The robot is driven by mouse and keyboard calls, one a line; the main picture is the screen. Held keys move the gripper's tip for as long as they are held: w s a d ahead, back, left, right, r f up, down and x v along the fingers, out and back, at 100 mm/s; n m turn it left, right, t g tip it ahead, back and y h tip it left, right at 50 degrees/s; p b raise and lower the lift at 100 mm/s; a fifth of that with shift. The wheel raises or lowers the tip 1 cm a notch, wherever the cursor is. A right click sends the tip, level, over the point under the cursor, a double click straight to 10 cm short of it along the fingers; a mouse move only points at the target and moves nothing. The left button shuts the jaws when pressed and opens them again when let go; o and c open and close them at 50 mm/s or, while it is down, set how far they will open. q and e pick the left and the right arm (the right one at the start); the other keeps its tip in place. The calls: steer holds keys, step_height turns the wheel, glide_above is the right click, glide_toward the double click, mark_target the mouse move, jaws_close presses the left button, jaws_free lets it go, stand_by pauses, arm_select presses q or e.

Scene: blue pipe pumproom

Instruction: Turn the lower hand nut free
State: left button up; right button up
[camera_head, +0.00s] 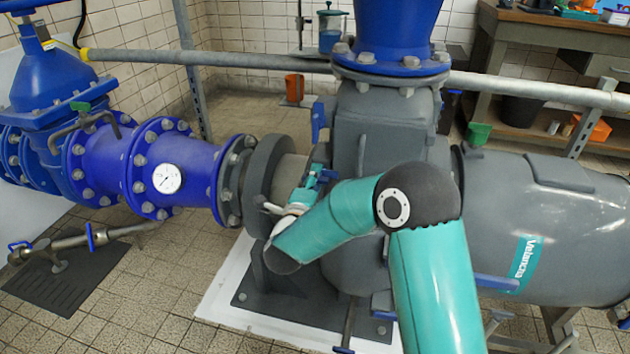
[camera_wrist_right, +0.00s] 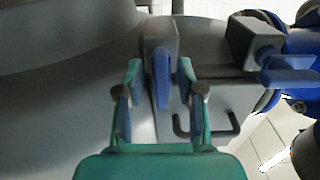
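In the right wrist view a blue hand nut (camera_wrist_right: 162,80) stands upright on a grey block (camera_wrist_right: 160,32). My right gripper (camera_wrist_right: 160,88) is open, with one finger on each side of this nut. A gap shows on both sides, and I see no firm contact. A second blue hand nut (camera_wrist_right: 288,76) sits at another grey block (camera_wrist_right: 254,38) to the right. I cannot tell for certain which is the lower one. In the head view my right gripper (camera_head: 318,180) is at the pump's left side, largely hidden behind my teal arm. My left gripper is not in view.
The grey pump (camera_head: 540,230) fills the right of the head view. A blue pipe with a white gauge (camera_head: 167,179) joins it from the left. A dark bracket handle (camera_wrist_right: 207,132) lies close to the right finger. A grey rail (camera_head: 250,61) runs behind.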

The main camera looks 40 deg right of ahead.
jaws_close()
